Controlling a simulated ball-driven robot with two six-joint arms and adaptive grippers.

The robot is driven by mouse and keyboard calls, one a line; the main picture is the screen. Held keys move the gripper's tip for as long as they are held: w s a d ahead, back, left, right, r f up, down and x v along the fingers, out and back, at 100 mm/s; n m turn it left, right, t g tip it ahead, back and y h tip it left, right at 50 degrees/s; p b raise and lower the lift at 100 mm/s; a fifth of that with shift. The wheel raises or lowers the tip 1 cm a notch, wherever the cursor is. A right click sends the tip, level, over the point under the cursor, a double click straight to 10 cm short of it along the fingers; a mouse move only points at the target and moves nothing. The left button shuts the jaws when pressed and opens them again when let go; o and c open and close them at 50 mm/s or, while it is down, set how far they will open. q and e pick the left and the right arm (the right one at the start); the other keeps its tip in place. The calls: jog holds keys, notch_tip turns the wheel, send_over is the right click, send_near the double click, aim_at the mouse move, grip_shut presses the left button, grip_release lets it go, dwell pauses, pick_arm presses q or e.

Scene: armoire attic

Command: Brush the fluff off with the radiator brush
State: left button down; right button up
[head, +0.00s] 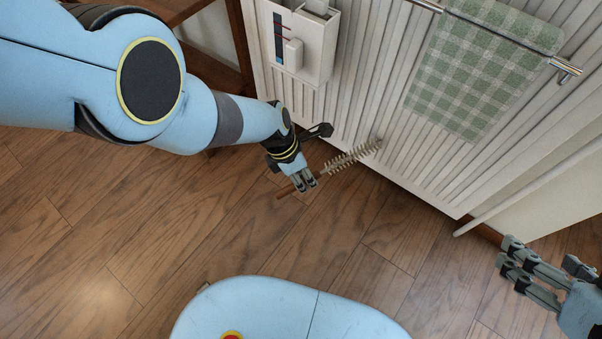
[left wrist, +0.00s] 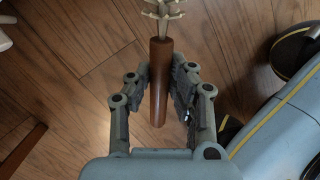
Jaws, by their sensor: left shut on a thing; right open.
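The radiator brush (head: 352,157) has a brown wooden handle and pale bristles on a thin shaft. My left gripper (head: 305,181) is shut on its handle, and the bristle end points up and right, close to the lower part of the radiator (head: 390,130). I cannot tell whether the bristles touch it. In the left wrist view the handle (left wrist: 160,80) stands between the fingers (left wrist: 158,95), bristles at the top edge. My right gripper (head: 512,264) is open and empty at the lower right, apart from the radiator. I cannot make out any fluff.
A green checked towel (head: 485,65) hangs on a metal rail (head: 520,42) across the radiator. A white box (head: 300,40) hangs at the radiator's upper left. A pale pipe (head: 530,186) runs along the right. The wooden floor (head: 230,230) is clear.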

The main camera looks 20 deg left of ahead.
pick_arm(q)
jog(key=shift+w+a+r, duration=0.1)
jog(key=shift+w+a, duration=0.15)
jog(key=shift+a, duration=0.05)
jog(key=w+a, duration=0.2)
jog(key=a, duration=0.4)
jog(key=shift+b, duration=0.4)
dwell(1.2)
jog(key=shift+w, duration=0.1)
jog(key=a, duration=0.1)
jog(key=w+a, duration=0.1)
jog(key=a+b, duration=0.1)
jog(key=a, duration=0.1)
jog(key=shift+w+a, duration=0.1)
jog(key=shift+w, duration=0.25)
dwell(0.8)
